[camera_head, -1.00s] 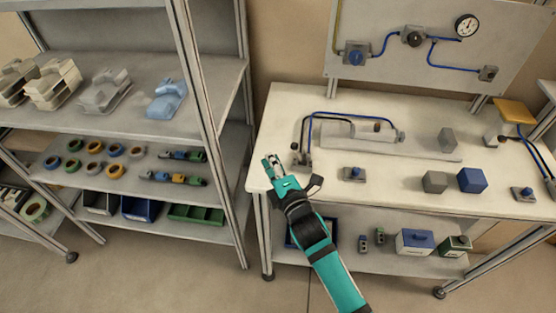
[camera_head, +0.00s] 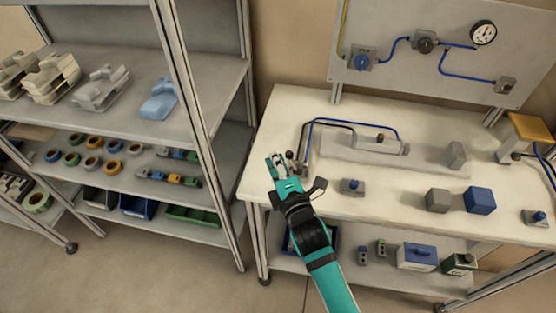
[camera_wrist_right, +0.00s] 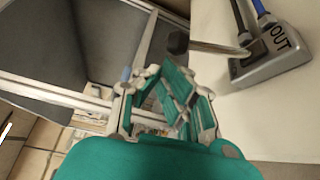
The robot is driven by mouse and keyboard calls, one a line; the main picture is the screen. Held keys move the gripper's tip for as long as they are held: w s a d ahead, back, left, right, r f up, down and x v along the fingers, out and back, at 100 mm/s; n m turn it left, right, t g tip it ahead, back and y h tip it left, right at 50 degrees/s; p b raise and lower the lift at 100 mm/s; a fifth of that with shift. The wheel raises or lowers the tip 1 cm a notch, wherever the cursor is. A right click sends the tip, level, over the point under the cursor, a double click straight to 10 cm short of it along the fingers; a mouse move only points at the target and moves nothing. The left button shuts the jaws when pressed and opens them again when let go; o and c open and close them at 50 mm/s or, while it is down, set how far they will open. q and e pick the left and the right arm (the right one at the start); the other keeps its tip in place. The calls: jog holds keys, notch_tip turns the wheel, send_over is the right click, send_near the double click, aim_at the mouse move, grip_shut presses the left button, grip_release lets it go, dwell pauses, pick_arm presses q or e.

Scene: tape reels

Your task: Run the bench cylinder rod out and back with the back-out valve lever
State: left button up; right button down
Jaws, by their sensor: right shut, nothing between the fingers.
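The valve (camera_head: 301,168) is a small grey block at the left end of the bench top, with blue and black hoses. In the right wrist view the valve block (camera_wrist_right: 272,68) is marked OUT, and its lever (camera_wrist_right: 212,46) reaches left to a black knob (camera_wrist_right: 177,40). The knob also shows in the head view (camera_head: 289,155). My right gripper (camera_head: 274,160) is shut and empty just left of the knob; its fingers (camera_wrist_right: 178,100) appear apart from the lever. The grey cylinder (camera_head: 362,141) lies on a plate further right; I cannot tell how far its rod is out.
A blue-knobbed block (camera_head: 352,187), a grey cube (camera_head: 438,200) and a blue cube (camera_head: 480,200) stand on the bench (camera_head: 395,205). A gauge panel (camera_head: 400,70) stands behind. A shelf rack (camera_head: 200,120) is at the left, with a gap before the bench.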

jog(key=shift+s+d, duration=0.1)
pick_arm(q)
jog(key=shift+w+a, duration=0.1)
jog(key=shift+a, duration=0.75)
pick_arm(e)
jog(key=shift+d, duration=0.1)
pick_arm(q)
jog(key=shift+f, duration=0.1)
pick_arm(e)
jog(key=shift+r, duration=0.1)
pick_arm(q)
jog(key=shift+d, duration=0.15)
pick_arm(e)
jog(key=shift+d+m, duration=0.1)
jog(key=shift+m, duration=0.2)
